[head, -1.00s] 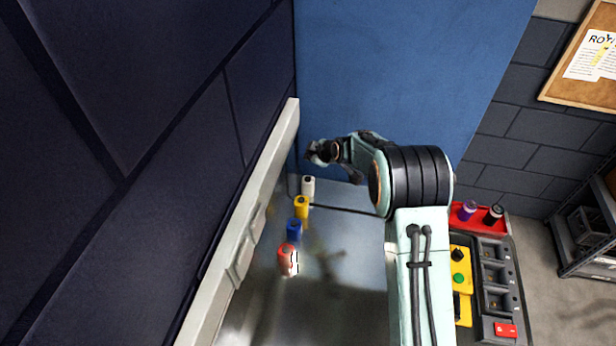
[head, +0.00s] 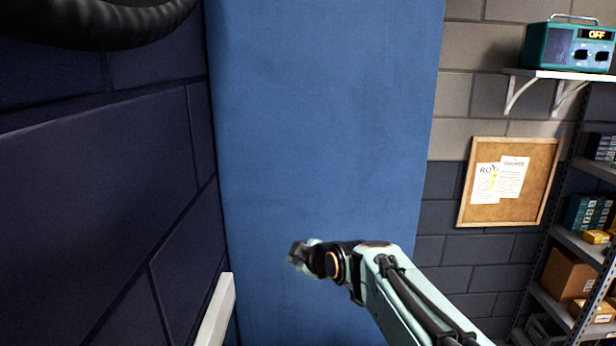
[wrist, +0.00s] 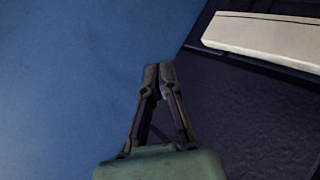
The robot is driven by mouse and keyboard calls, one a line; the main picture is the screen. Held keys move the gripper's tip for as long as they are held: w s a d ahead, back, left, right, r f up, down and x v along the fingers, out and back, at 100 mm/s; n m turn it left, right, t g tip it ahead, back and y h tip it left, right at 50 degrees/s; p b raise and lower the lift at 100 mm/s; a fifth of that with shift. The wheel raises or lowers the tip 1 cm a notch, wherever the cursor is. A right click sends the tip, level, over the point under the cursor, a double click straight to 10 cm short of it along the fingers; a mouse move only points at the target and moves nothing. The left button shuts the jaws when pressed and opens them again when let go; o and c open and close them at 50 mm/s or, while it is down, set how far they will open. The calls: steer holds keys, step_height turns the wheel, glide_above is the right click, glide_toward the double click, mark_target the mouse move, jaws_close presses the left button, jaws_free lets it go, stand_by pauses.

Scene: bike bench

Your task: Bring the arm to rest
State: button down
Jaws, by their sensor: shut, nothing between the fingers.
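My gripper (wrist: 158,72) is shut and empty in the wrist view, its two fingers together at the tips. In the head view my gripper (head: 298,254) is small and blurred, at the end of my pale green arm, in front of the blue wall panel (head: 320,120). The fingers touch nothing that I can see. The bench top is out of the head view now.
A dark brick wall (head: 110,190) stands close on the left, with a pale ledge (head: 215,312) low along it; the ledge also shows in the wrist view (wrist: 262,38). On the right are a cork board (head: 508,182), a radio (head: 568,46) on a shelf, and a storage rack (head: 585,245).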

steer(key=s+d+r+m+g+h, duration=0.1)
steer(key=s+d+m, duration=0.15)
steer(key=s, duration=0.35)
steer(key=s+d+m+h, duration=0.1)
steer(key=s+d, duration=0.2)
steer(key=s, duration=0.2)
steer(key=s+d+f+m+g, duration=0.1)
steer(key=s+f+m+g, duration=0.2)
steer(key=s, duration=0.5)
steer(key=s+d+f+m+g+h, duration=0.1)
steer(key=s+d+f+m+g, duration=0.1)
steer(key=s, duration=0.7)
steer(key=s+d+f+m+g+h, duration=0.1)
steer(key=s+d+f+m+g, duration=0.1)
steer(key=s+f+m+g, duration=0.2)
steer(key=s+f+m, duration=0.1)
steer(key=s+f, duration=0.2)
steer(key=s, duration=0.1)
steer(key=shift+s+d+f+m+g, duration=0.15)
steer(key=shift+s+f+m+g, duration=0.15)
steer(key=shift+s+f+m, duration=0.05)
